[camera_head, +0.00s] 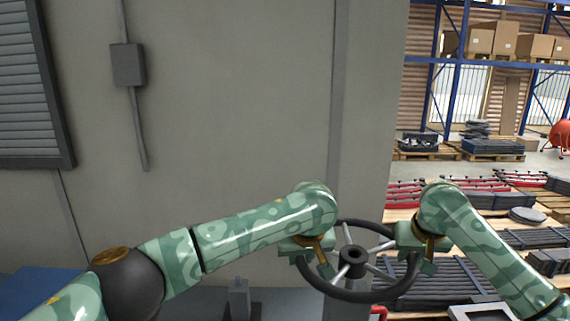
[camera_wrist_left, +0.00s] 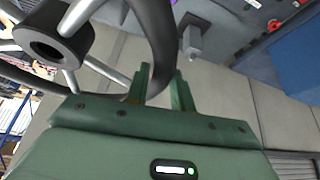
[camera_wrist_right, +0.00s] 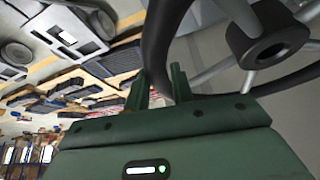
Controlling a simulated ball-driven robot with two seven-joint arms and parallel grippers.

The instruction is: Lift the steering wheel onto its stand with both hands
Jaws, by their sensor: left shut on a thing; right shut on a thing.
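The steering wheel (camera_head: 352,257) has a dark rim, a dark hub and light metal spokes. It is held up in front of me, right of centre in the head view. My left gripper (camera_head: 320,263) is shut on the left side of its rim. My right gripper (camera_head: 418,260) is shut on the right side. The rim passes between the fingers in the left wrist view (camera_wrist_left: 160,85) and in the right wrist view (camera_wrist_right: 158,84). A grey upright block on a base (camera_head: 239,298), which looks like the stand, is at the bottom, left of the wheel and apart from it.
A grey wall (camera_head: 230,130) rises behind the block, with a conduit box (camera_head: 128,64) on it. A blue surface (camera_head: 40,292) is at lower left. Pallets of dark and red parts (camera_head: 440,275) fill the floor at right, with racks of cartons (camera_head: 495,38) behind.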

